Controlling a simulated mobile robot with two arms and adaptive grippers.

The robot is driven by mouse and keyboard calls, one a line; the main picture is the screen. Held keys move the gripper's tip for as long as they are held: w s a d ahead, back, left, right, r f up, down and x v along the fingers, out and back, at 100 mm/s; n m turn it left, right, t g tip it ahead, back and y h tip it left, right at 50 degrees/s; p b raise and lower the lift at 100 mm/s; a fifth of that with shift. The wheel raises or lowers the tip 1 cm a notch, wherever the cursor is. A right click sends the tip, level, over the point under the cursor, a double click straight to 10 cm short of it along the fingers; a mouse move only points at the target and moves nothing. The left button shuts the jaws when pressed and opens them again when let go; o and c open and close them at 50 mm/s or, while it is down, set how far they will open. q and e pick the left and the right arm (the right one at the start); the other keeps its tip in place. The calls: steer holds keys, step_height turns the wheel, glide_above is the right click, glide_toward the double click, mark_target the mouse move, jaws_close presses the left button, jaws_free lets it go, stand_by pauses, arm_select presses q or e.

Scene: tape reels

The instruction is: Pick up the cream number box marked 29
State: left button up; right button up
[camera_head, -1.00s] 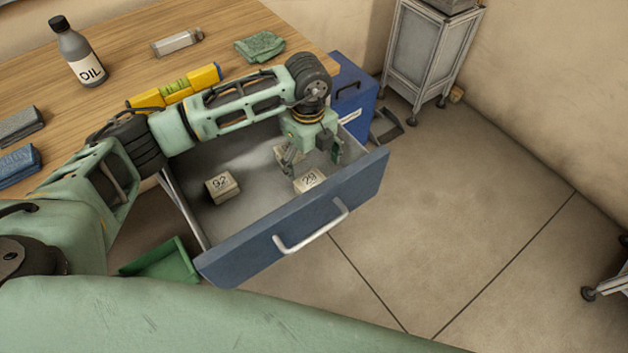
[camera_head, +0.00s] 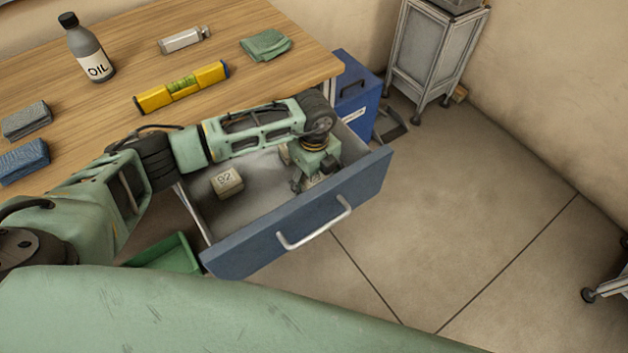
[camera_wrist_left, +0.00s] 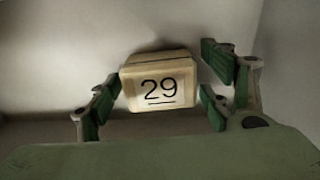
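The cream number box marked 29 (camera_wrist_left: 160,86) sits in the open drawer, its number facing up in the left wrist view. In the head view my gripper mostly hides it. My left gripper (camera_head: 312,178) reaches down into the drawer over the box. In the left wrist view the left gripper (camera_wrist_left: 160,95) is open, with green-padded fingers on both sides of the box. Narrow gaps seem to show between pads and box, though contact is hard to judge. My right gripper is not in view.
Another cream box marked 92 (camera_head: 227,182) lies left in the blue-fronted drawer (camera_head: 300,221). Another box is partly visible behind my gripper. The drawer walls surround the gripper closely on the right. A yellow level (camera_head: 182,87) and oil bottle (camera_head: 86,48) are on the bench.

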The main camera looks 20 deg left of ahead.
arm_select(q)
steer(key=c, duration=1)
steer(key=shift+r, duration=0.1)
